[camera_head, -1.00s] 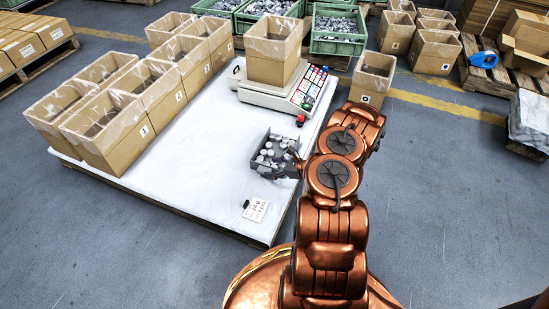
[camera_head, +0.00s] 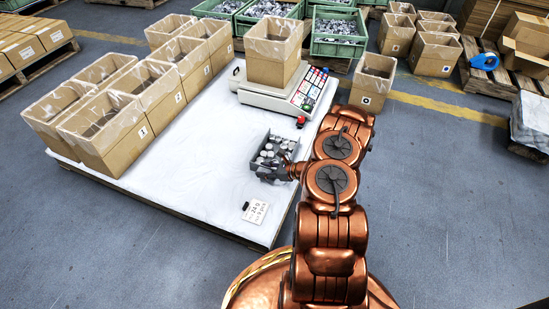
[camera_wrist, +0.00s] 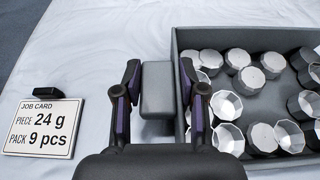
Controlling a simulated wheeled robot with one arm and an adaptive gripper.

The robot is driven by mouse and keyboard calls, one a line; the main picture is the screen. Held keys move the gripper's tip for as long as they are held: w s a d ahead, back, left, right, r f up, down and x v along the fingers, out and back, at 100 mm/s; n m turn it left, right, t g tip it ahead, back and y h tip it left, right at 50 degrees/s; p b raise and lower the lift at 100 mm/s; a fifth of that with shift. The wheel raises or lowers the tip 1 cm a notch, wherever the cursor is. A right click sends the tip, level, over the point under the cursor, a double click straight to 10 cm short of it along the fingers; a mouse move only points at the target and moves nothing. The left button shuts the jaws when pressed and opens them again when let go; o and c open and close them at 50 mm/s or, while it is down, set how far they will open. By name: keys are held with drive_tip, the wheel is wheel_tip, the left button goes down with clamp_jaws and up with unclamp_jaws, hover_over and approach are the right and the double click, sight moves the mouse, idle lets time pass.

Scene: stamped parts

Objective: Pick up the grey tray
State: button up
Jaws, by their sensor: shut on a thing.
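The grey tray (camera_head: 263,171) stands on the white-covered pallet table and holds several silvery stamped cups. In the wrist view its dark grey wall (camera_wrist: 240,26) fills the right side, and a grey block-shaped grip (camera_wrist: 158,88) sticks out on its left. My gripper (camera_wrist: 158,95) is shut on that grip, one finger on each side. In the head view my gripper (camera_head: 271,176) is at the tray's near side, partly hidden by my wrist. I cannot tell whether the tray is clear of the cloth.
A job card (camera_head: 256,211) reading 24 g and 9 pcs lies near the tray. A scale (camera_head: 286,100) with a carton stands behind it, a small red object (camera_head: 301,121) nearby. Lined cartons (camera_head: 103,133) stand along the left. The white cloth (camera_head: 190,165) is clear left of the tray.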

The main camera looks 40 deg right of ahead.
clamp_jaws()
drive_tip(key=shift+r, duration=0.1)
drive_tip(key=shift+r+p, duration=0.3)
drive_tip(key=shift+r, duration=0.05)
wheel_tip(320, 180, up, 3)
drive_tip(key=shift+r+p, duration=0.15)
drive_tip(key=shift+p, duration=0.7)
drive_tip(key=s+d+p, duration=0.4)
drive_tip(key=s+d, duration=0.5)
drive_tip(key=s, duration=0.3)
drive_tip(key=shift+s+d+r, duration=0.35)
drive_tip(key=shift+r, duration=0.05)
